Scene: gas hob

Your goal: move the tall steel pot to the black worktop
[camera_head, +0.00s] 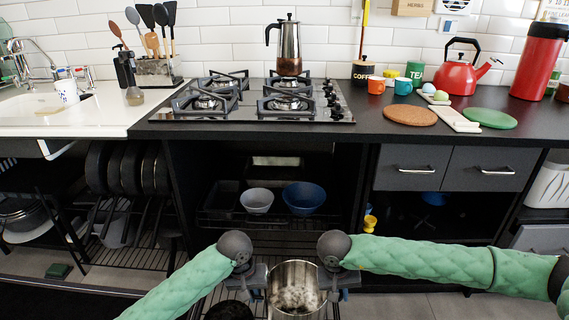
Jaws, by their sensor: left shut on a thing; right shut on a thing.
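The tall steel pot (297,306) is at the bottom centre, in front of the counter and below its level. I look down into its open top; its lower part is cut off by the picture edge. My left gripper (262,278) is shut on the pot's left side and my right gripper (333,280) is shut on its right side. The exact grip points are partly hidden by the wrists. The black worktop (375,143) runs along the counter, with its front edge clear to the right of the hob.
The gas hob (262,108) carries a steel coffee pot (289,45). Cork (410,116) and green (490,118) round mats, a white board (450,116), cups, a black jar (362,72) and a red kettle (458,77) occupy the right worktop. Bowls sit in the open shelf below.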

